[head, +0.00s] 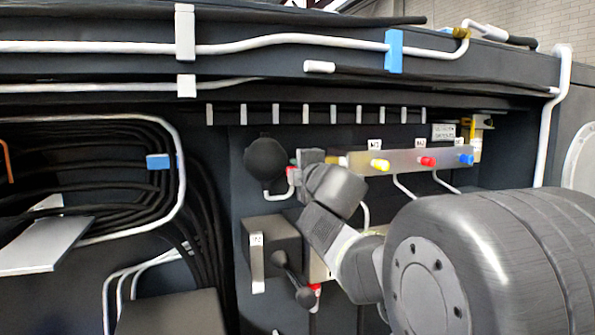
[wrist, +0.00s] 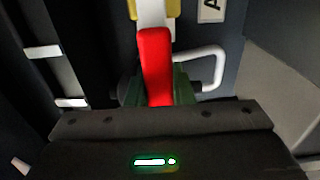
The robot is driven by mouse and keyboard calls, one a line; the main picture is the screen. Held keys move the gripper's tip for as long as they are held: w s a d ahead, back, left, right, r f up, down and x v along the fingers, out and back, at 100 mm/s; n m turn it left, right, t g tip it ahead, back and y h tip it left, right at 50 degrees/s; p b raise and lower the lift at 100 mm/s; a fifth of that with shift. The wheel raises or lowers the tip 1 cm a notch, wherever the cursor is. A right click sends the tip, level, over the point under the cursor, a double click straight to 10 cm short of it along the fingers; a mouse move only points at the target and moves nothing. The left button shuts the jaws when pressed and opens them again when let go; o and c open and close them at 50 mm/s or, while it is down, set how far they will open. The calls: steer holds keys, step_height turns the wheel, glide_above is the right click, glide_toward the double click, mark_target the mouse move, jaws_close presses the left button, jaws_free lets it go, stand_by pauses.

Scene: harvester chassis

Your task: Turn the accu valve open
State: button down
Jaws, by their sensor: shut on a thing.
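The accu valve's red handle (wrist: 155,62) stands upright in the middle of the wrist view, with white and yellow fittings above it. In the head view only a small red part (head: 291,173) shows beside the round black accumulator (head: 266,160). My gripper (head: 302,166) is at this handle, to the right of the accumulator. In the wrist view my gripper (wrist: 158,98) is shut on the lower part of the red handle. Dark green parts show beside the handle. The fingertips and the valve body are mostly hidden behind the gripper's housing.
A metal manifold (head: 400,160) with yellow, red and blue caps lies just right of my gripper. A grey block with a black lever (head: 292,275) is below. Black hose bundles (head: 100,150) fill the left. A white bent pipe (wrist: 212,60) is close right of the handle.

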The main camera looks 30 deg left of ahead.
steer(key=shift+f, duration=0.15)
steer(key=c, duration=1.3)
jaws_free()
steer(key=shift+o, duration=0.2)
steer(key=p+v, duration=0.2)
steer(key=v, duration=1.1)
steer(key=shift+s+d+p, duration=0.2)
steer(key=shift+d+p, duration=0.15)
steer(key=shift+w+a, duration=0.1)
